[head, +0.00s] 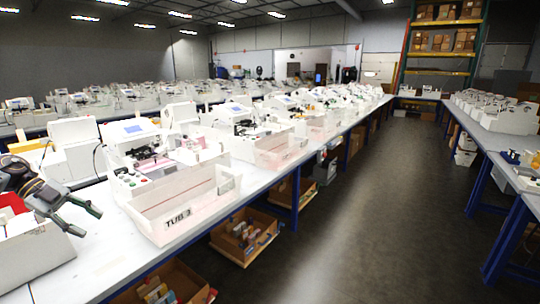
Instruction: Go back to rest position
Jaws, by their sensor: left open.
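My left gripper (84,221) is at the left edge, above the near end of the long white table (107,262). Its fingers are spread apart and nothing shows between them. It is over or beside a white bin (36,262) with something red in it; whether it touches the bin I cannot tell. A white tub labelled TUB 3 (180,223) stands on the table to the right of the gripper, apart from it. Behind the tub is a white machine (133,150) with a small screen and coloured buttons, probably the plotter. My right gripper is not in view.
More white machines and tubs line the table into the distance. Cardboard boxes (246,232) sit on a low shelf under it. A dark floor aisle (370,200) is clear to the right. Another table (497,150) stands beyond it, and a tall shelf rack (440,72) at the back.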

